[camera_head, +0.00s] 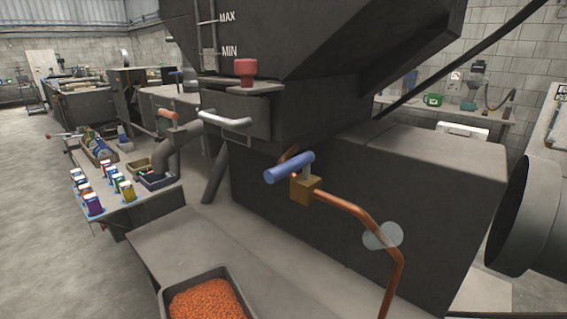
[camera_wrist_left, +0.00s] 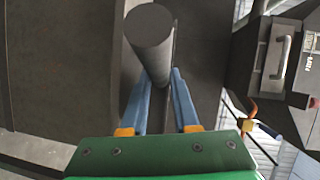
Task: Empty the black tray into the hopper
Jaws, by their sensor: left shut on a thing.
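The black tray (camera_head: 193,281) sits at the bottom edge of the head view, and its near part is cut off. It holds many small orange pieces (camera_head: 208,301). The hopper (camera_head: 330,35) is the big dark sloping bin at the top, marked MAX and MIN; its inside is hidden. My left gripper (camera_wrist_left: 160,85) shows only in the wrist view, with a green body and blue fingers. It is shut on a dark grey cylinder (camera_wrist_left: 150,35). I cannot tell what the cylinder belongs to. My right gripper is in neither view.
Below the hopper are a red knob (camera_head: 245,72) and a pale handle (camera_head: 226,119). A blue-handled valve (camera_head: 290,167) on a copper pipe (camera_head: 352,211) stands right of the tray. A side table (camera_head: 146,206) at left carries colourful boxes. The grey bench behind the tray is clear.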

